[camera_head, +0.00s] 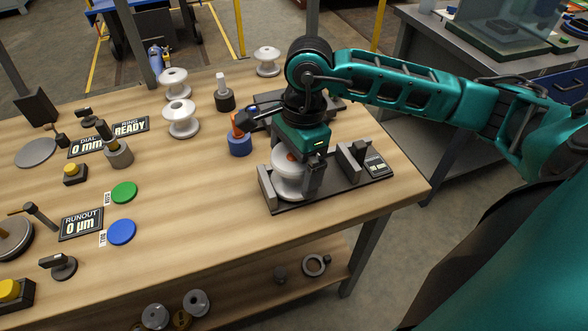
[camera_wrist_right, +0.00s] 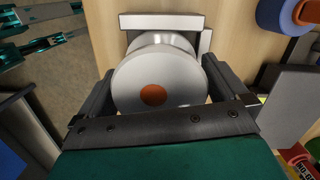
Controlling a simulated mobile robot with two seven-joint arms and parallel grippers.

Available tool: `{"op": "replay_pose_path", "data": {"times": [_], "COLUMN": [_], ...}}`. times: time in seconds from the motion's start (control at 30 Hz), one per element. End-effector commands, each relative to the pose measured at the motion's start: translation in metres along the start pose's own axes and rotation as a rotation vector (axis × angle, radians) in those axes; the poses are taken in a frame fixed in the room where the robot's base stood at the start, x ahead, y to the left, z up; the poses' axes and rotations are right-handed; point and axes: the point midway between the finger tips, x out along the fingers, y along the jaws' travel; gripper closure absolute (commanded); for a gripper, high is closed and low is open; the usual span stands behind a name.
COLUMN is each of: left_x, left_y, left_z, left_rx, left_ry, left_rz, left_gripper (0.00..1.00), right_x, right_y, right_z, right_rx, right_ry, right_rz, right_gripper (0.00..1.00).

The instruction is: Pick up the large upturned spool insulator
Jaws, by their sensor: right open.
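A large white spool insulator (camera_head: 288,187) stands in a dark fixture (camera_head: 268,190) at the table's right front. An orange-brown disc marks the middle of its upper face, clear in the right wrist view (camera_wrist_right: 140,75). My right gripper (camera_head: 297,170) points down over this spool, open. In the right wrist view, its two fingers (camera_wrist_right: 162,95) stand on either side of the spool's upper flange, with no clear grip on it. The head view partly hides the spool behind the gripper. My left gripper is not in view.
Three other white spools stand further back: one (camera_head: 181,120), one behind it (camera_head: 173,83) and one at the far edge (camera_head: 267,62). A blue cup with an orange part (camera_head: 240,146) is left of the fixture.

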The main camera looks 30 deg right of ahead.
Motion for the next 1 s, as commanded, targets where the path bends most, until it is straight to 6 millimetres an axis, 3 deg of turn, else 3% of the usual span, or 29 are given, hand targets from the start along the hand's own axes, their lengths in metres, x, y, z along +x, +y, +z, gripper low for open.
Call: {"op": "replay_pose_path", "data": {"times": [0.33, 1.0], "left_x": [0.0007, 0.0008], "left_y": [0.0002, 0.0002], "left_z": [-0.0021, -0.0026], "left_rx": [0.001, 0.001], "left_ry": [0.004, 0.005], "left_rz": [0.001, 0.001], "left_gripper": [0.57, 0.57], "right_x": [0.0087, 0.0079], "right_y": [0.0000, -0.0002], "right_z": [-0.0003, -0.0002], "right_rx": [0.000, 0.000], "right_ry": [0.001, 0.000], "right_rz": [0.000, -0.001], "right_gripper": [0.01, 0.65]}}
